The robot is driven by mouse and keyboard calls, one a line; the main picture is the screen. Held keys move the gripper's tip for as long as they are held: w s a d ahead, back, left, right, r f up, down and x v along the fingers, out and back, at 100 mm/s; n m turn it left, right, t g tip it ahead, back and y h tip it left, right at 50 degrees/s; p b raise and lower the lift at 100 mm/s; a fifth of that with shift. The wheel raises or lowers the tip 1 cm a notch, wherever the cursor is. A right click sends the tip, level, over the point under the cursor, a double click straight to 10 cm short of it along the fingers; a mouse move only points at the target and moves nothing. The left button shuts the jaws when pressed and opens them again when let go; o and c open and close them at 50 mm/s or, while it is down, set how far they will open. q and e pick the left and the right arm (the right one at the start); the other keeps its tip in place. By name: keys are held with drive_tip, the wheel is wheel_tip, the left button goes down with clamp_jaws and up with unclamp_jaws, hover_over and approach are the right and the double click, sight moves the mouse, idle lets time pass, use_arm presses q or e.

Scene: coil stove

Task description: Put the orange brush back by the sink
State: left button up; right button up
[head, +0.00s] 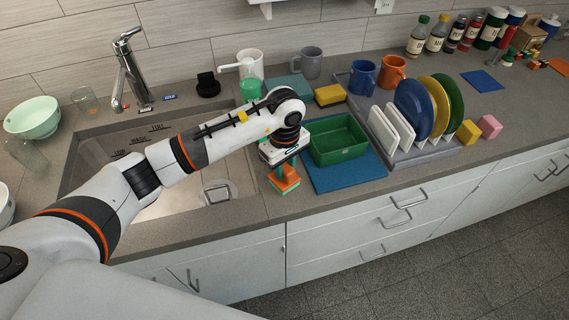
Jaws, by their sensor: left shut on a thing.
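The orange brush (289,183) is at the counter's front edge, just right of the sink (165,204). It has an orange body with green parts. My left gripper (282,168) reaches across the sink from the left, points down and is shut on the brush. I cannot tell whether the brush touches the counter. My left arm hides part of the sink and its right rim. My right gripper is not in view.
A green tub (338,153) on a blue mat (343,179) stands close right of my left gripper. A dish rack (429,153) with plates is farther right. A faucet (130,70) rises behind the sink.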

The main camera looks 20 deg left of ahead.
sight(285, 166)
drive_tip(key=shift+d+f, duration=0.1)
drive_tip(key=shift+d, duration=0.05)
use_arm(q)
drive_tip(key=shift+f+b, duration=0.2)
drive_tip(key=shift+b, duration=0.1)
drive_tip(key=o, duration=0.9)
drive_tip(key=shift+r, duration=0.1)
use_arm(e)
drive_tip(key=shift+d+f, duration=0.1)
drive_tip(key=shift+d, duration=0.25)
use_arm(q)
drive_tip(key=shift+r+p, duration=0.15)
drive_tip(key=shift+p, duration=0.15)
drive_tip(key=shift+r, duration=0.25)
wheel_tip(285, 166, up, 12)
drive_tip(key=b, duration=0.4)
drive_tip(key=shift+f, duration=0.25)
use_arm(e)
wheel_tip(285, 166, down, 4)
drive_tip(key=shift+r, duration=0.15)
